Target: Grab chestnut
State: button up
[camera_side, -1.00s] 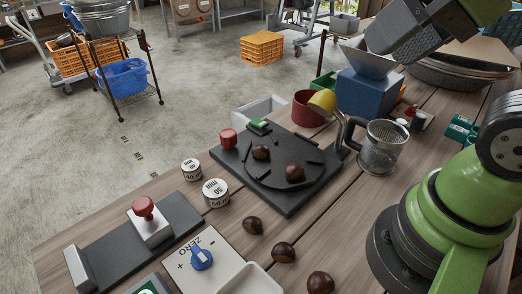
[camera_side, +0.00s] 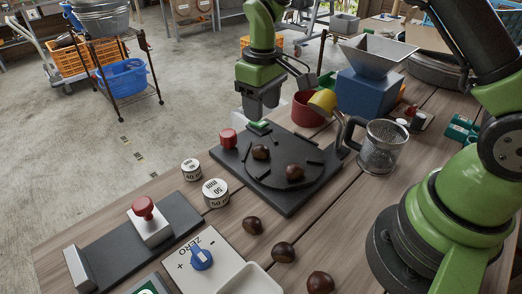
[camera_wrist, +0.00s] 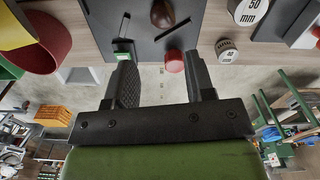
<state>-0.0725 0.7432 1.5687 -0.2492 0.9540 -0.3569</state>
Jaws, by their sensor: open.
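Two brown chestnuts, one at the back left (camera_side: 260,152) and one nearer the front (camera_side: 295,172), sit on a round dark plate on a black square base (camera_side: 290,205). Several more lie in a row on the wooden table: one (camera_side: 253,225), another (camera_side: 284,252) and one at the front edge (camera_side: 320,282). My gripper (camera_side: 262,108) hangs above the back corner of the base, apart from the chestnuts. In the wrist view its fingers (camera_wrist: 161,68) are spread with nothing between them, and one chestnut (camera_wrist: 163,13) shows at the top.
A red knob (camera_side: 228,138) and a green block (camera_side: 259,125) are on the base. Weights (camera_side: 215,193) stand left of it. A red cup (camera_side: 307,110), a mesh mug (camera_side: 382,148) and a blue hopper (camera_side: 368,92) stand to the right.

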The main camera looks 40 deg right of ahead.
send_over(261, 146)
jog(key=f, duration=0.5)
jog(key=shift+w+d+f, duration=0.15)
jog(key=shift+d+f, duration=0.05)
notch_tip(261, 146, down, 5)
jog(key=shift+a+f, duration=0.15)
jog(key=shift+f, duration=0.05)
jog(key=c, duration=0.6)
